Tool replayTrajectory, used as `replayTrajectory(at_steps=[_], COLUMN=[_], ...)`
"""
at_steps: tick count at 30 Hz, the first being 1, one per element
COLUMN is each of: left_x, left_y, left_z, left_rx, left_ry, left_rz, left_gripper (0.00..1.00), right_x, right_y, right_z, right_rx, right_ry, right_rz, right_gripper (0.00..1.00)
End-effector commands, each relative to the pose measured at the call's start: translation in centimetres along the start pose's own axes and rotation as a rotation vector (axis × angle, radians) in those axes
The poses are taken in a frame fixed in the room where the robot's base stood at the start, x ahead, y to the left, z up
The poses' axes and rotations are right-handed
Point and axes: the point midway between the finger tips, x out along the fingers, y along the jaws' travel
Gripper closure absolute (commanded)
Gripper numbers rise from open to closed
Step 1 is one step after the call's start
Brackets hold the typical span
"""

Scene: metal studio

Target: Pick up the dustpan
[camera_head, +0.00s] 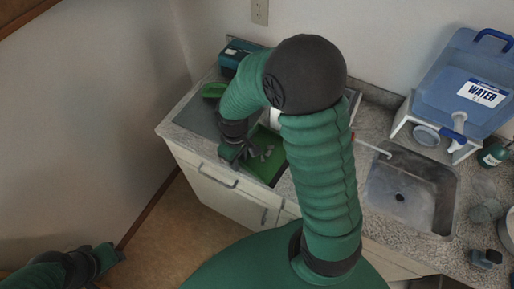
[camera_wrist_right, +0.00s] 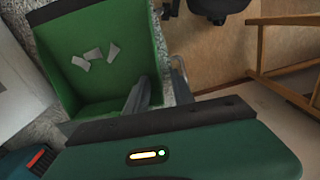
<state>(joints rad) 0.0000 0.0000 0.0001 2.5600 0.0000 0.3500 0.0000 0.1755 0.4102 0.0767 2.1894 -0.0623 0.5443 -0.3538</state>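The green dustpan (camera_head: 267,150) lies on the counter left of the sink, partly hidden by my right arm in the head view. In the right wrist view the dustpan (camera_wrist_right: 125,75) holds several pale scraps and has a dark front lip. My right gripper (camera_head: 235,158) is at the dustpan's left side. In the wrist view its fingers (camera_wrist_right: 163,92) are apart, one over the inside of the pan and one outside its side wall. Whether they touch the wall is unclear. My left gripper (camera_head: 112,257) is low at the left, away from the counter; its fingers are unclear.
A sink (camera_head: 412,190) is right of my right arm. A blue water container (camera_head: 465,80) stands on a white stand behind it. A teal item (camera_head: 237,52) and a small green item (camera_head: 214,90) lie at the counter's back left. Bottles stand at the right.

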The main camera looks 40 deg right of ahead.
Motion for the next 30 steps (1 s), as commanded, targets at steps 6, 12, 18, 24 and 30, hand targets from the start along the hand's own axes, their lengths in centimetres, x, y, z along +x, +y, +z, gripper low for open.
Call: replayTrajectory(at_steps=[6, 12, 18, 24, 30], left_x=[-0.01, -0.01, 0.00, 0.00, 0.00], left_y=[0.00, 0.00, 0.00, 0.00, 0.00], left_z=[0.00, 0.00, 0.00, 0.00, 0.00], left_rx=[0.000, 0.000, 0.000, 0.000, 0.000], left_ry=[0.000, 0.000, 0.000, 0.000, 0.000], left_rz=[0.000, 0.000, 0.000, 0.000, 0.000], left_gripper=[0.64, 0.64, 0.64, 0.64, 0.64], right_x=[-0.08, -0.09, -0.09, -0.09, -0.09], right_y=[0.00, 0.01, 0.01, 0.01, 0.01], right_z=[0.00, -0.03, -0.04, -0.04, -0.04], right_rx=[0.000, 0.001, 0.001, 0.001, 0.001], right_ry=[0.001, 0.001, 0.001, 0.001, 0.001], right_rz=[0.000, 0.000, 0.000, 0.000, 0.000], right_gripper=[0.82, 1.00, 1.00, 1.00, 1.00])
